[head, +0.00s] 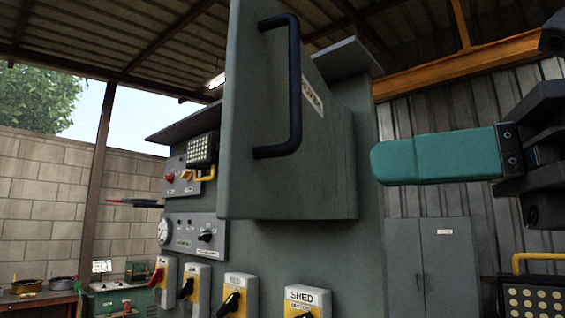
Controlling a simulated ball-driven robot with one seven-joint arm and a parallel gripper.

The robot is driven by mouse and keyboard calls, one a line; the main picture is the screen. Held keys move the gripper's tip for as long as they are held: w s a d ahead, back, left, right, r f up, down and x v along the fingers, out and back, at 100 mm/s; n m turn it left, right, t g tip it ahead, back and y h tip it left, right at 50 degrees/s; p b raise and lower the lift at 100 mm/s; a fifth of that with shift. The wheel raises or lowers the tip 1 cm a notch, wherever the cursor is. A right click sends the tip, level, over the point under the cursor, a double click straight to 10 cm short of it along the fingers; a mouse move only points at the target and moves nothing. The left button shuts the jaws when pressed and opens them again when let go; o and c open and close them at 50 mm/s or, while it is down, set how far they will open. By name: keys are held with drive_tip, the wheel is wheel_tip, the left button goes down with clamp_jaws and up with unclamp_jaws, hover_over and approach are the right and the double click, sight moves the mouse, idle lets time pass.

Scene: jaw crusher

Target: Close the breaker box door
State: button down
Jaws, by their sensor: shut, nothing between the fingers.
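The breaker box (338,150) is a grey metal case with a small sloped roof, mounted on a grey panel in the middle of the head view. Its grey door (243,140) stands out toward me on the left, with a black bar handle (295,90) on its upper right part. The door looks swung open, but its exact angle is hard to tell. My gripper (384,163) has teal fingers and comes in from the right, pointing left. It is shut and empty, apart in the picture from the door and handle. The box's inside is hidden.
Below the box are several yellow and grey rotary switches (304,301). A gauge panel (194,236) and a button box (191,165) are to the left. A grey cabinet (433,265) stands behind at right. A workbench (38,302) is at far left.

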sight(246, 175)
drive_tip(key=p+x, duration=0.2)
drive_tip(key=x, duration=0.8)
drive_tip(key=shift+s, duration=0.1)
